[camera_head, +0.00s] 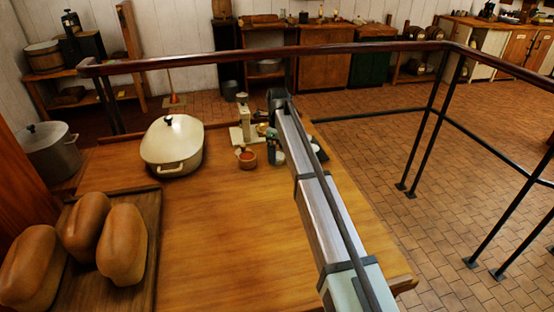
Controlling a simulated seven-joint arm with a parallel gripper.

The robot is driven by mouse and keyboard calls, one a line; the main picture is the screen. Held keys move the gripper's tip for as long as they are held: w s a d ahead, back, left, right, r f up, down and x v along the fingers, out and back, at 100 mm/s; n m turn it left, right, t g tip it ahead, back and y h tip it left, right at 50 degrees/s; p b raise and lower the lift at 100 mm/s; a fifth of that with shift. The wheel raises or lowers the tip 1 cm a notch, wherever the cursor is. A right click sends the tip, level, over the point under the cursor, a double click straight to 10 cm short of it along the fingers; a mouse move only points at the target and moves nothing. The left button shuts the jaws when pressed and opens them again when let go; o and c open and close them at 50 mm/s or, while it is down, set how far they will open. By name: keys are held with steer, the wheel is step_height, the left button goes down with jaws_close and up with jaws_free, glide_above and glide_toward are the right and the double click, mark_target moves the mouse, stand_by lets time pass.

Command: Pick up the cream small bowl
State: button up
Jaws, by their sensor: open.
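My arm reaches from the lower right to the far end of the wooden table (220,240). My gripper (275,143) is small in view, pointing down and open, close above the far part of the table. A small pale round thing (279,158), which may be the cream small bowl, shows right below the gripper. It is too small and partly covered to be sure, and I cannot tell whether the fingers touch it. A small brown bowl with reddish contents (247,159) stands just left of it.
A cream lidded pot (172,146) and a cream scale-like object (243,122) stand left of the gripper. Several loaves (122,245) lie on a board at the lower left. A railing (200,60) crosses behind the table. The table's front middle is clear.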

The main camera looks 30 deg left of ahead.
steer(key=shift+f, duration=0.75)
steer(key=c, duration=1.2)
